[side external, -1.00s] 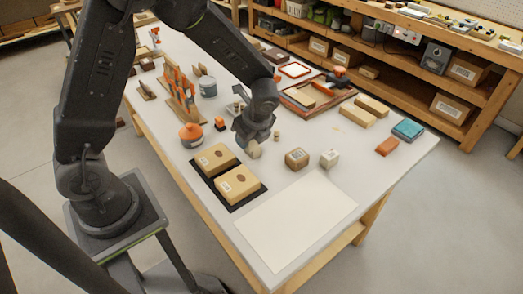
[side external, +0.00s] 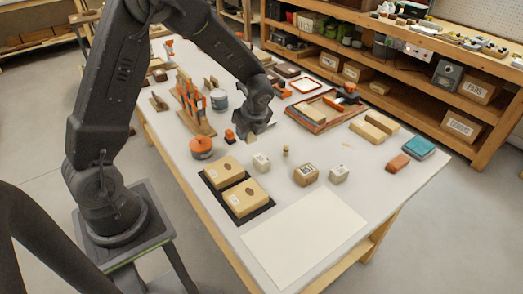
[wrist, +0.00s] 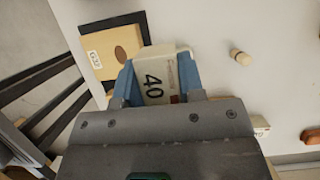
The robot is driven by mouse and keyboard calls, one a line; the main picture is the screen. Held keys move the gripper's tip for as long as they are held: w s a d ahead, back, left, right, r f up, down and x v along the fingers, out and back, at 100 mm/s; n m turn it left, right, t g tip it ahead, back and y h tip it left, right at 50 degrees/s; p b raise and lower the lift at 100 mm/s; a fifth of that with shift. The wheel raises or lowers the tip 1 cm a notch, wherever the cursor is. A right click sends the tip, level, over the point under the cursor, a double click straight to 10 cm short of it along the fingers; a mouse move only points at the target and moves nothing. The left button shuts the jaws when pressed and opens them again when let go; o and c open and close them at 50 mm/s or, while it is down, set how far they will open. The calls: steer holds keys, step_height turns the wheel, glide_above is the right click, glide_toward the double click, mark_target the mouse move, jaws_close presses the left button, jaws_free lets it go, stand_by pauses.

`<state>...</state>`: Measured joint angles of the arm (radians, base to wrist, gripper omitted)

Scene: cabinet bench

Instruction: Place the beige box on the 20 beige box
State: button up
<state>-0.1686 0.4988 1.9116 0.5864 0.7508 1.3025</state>
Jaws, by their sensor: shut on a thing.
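My gripper (side external: 254,136) is raised above the table and shut on a beige box (wrist: 157,78). In the wrist view the box sits between the blue fingers and shows a dark 40 on its face. In the side view the fingers and arm largely hide it. A small pale box (side external: 261,162) stands on the table below my gripper, apart from it. A tan box (side external: 305,174) with a dark label and a whitish box (side external: 339,173) stand to its right. I cannot read a 20 on any of these boxes.
A black tray (side external: 267,208) with two larger tan boxes lies in front. A small wooden peg (side external: 285,152) stands near the pale box. An orange-topped pot (side external: 201,147) and a wooden rack (side external: 194,108) are at left. A white sheet (side external: 300,238) lies clear at the front.

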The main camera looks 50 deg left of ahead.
mark_target(259, 155)
steer(key=w+d+f, duration=0.2)
steer(key=d, duration=0.1)
steer(key=shift+w+d+f, duration=0.15)
steer(key=shift+w+f, duration=0.1)
steer(key=shift+w, duration=0.05)
steer(key=shift+f, duration=1.95)
steer(key=shift+f, duration=0.1)
steer(key=o, duration=1)
steer(key=shift+c, duration=0.2)
steer(key=v, duration=1.1)
steer(key=s+d+r+n+t+h, duration=0.2)
steer(key=s+d+r+n, duration=0.1)
steer(key=s+r+n, duration=0.75)
steer(key=s+d+r+n+t+h, duration=0.2)
steer(key=s+r+n, duration=0.4)
steer(key=s, duration=0.5)
steer(key=shift+d+n+t+h, duration=0.3)
steer(key=shift+d+n+t, duration=0.45)
steer(key=shift+t, duration=0.05)
